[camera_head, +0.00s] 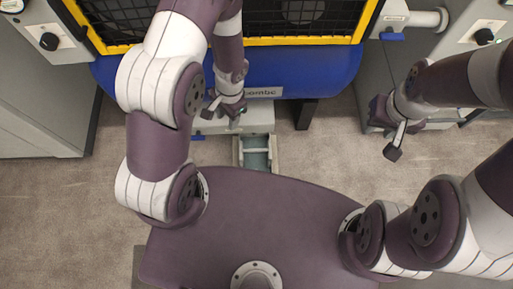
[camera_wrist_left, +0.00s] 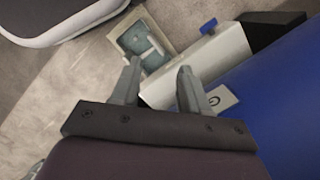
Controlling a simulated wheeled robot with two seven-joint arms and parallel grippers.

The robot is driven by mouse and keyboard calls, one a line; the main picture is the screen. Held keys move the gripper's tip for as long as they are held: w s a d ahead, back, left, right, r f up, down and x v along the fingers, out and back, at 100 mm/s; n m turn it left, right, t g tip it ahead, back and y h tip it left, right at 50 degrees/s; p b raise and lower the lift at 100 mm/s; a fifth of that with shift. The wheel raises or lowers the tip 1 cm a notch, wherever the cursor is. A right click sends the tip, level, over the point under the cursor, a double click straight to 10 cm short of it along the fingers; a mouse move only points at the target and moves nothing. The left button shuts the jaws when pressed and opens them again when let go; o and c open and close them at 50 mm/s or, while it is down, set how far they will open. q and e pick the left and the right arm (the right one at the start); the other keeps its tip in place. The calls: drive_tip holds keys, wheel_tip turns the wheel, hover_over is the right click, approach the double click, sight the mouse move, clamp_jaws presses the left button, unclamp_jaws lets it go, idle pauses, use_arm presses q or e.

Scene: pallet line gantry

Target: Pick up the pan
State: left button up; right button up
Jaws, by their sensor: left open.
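The pan (camera_head: 257,165) looks like a small grey tray with a teal inside and a pale bar across it. It sits low at the front of the blue machine, just beyond my base. It also shows in the left wrist view (camera_wrist_left: 136,34), beyond the fingertips. My left gripper (camera_head: 225,112) is above and left of the pan in the head view. In the left wrist view its two fingers (camera_wrist_left: 158,78) are apart with nothing between them. My right gripper (camera_head: 390,138) is far right of the pan, over the floor; its finger gap is not clear.
The blue machine (camera_head: 330,66) with a yellow-framed grille spans the back. A pale block (camera_head: 262,116) stands behind the pan, with a dark leg (camera_head: 306,114) to its right. Grey cabinets (camera_head: 50,110) flank both sides. Carpet on both sides of the pan is clear.

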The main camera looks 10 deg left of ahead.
use_arm(q)
wheel_tip(320, 180, down, 21)
drive_tip(key=w+d+m+b, duration=0.2)
drive_tip(key=m+b, duration=0.2)
drive_tip(key=b, duration=0.2)
drive_tip(key=m+t+h+b, duration=0.2)
drive_tip(key=m, duration=0.2)
hover_over(255, 151)
drive_tip(key=a, duration=0.2)
drive_tip(key=f, duration=0.3)
drive_tip(key=w+f, duration=0.1)
drive_tip(key=f, duration=0.1)
drive_tip(key=shift+d+f, duration=0.2)
drive_tip(key=shift+f, duration=0.05)
drive_tip(key=f+b, duration=0.2)
drive_tip(key=f, duration=0.2)
drive_tip(key=d+f+b, duration=0.1)
drive_tip(key=f+b, duration=0.5)
drive_tip(key=f, duration=0.1)
drive_tip(key=shift+s+d+f, duration=0.15)
drive_tip(key=shift+d+f, duration=0.2)
drive_tip(key=shift+r, duration=0.2)
clamp_jaws()
use_arm(e)
wheel_tip(255, 151, down, 20)
drive_tip(key=shift+s, duration=0.15)
